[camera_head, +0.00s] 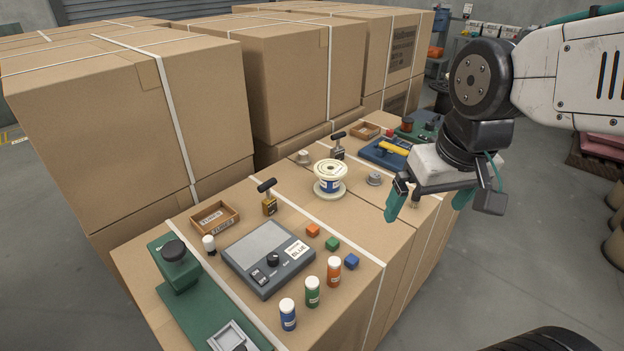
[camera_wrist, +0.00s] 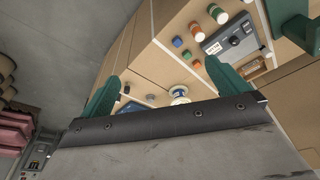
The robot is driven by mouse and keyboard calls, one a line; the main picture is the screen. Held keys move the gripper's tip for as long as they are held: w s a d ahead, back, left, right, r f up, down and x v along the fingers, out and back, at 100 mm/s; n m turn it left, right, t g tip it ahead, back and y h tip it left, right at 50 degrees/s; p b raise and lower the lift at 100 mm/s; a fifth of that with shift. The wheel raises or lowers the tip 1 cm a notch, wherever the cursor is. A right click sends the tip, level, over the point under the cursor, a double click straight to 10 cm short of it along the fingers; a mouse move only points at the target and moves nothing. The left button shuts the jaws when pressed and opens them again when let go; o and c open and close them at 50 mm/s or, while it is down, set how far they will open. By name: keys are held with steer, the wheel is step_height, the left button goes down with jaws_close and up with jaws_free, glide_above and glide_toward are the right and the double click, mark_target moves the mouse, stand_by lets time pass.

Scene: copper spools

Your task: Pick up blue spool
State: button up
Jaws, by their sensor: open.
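A blue cylinder with a white cap (camera_head: 288,315) stands upright at the front edge of the carton top, in line with a green one (camera_head: 312,292) and an orange one (camera_head: 334,272). A larger cream spool with a blue band (camera_head: 330,179) stands upright further back on the carton. It also shows in the wrist view (camera_wrist: 179,92), partly hidden by my gripper's body. Which of these is the blue spool I cannot tell for sure. My gripper (camera_head: 428,201) is open and empty, with teal fingers, to the right of the cream spool and apart from it. Its fingers also show in the wrist view (camera_wrist: 165,88).
A grey scale (camera_head: 262,246) with a "BLUE" label, small cubes (camera_head: 332,243) and a wooden tray (camera_head: 215,217) lie on the carton. A green press (camera_head: 178,268) stands at left, a blue tray (camera_head: 380,153) at the back right. Tall cartons (camera_head: 160,110) wall the rear.

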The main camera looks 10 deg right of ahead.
steer(key=w+a+f+t, duration=0.1)
steer(key=w+f+t, duration=0.25)
steer(key=w, duration=0.75)
steer(key=w+a+f+t, duration=0.2)
steer(key=w+f, duration=0.3)
steer(key=w, duration=0.7)
steer(key=t, duration=0.3)
glide_toward(332, 171)
steer(key=w+f+t, duration=0.1)
steer(key=f, duration=0.1)
steer(key=w+f+t, duration=0.1)
steer(key=w+f, duration=0.1)
steer(key=shift+w+a+h, duration=0.1)
steer(key=shift+a+h, duration=0.1)
steer(key=shift+h, duration=0.1)
steer(key=x, duration=0.7)
steer(key=shift+w+d+r, duration=0.1)
steer(key=shift+w, duration=0.3)
steer(key=c, duration=0.8)
steer(key=shift+c, duration=0.5)
steer(key=shift+r, duration=0.15)
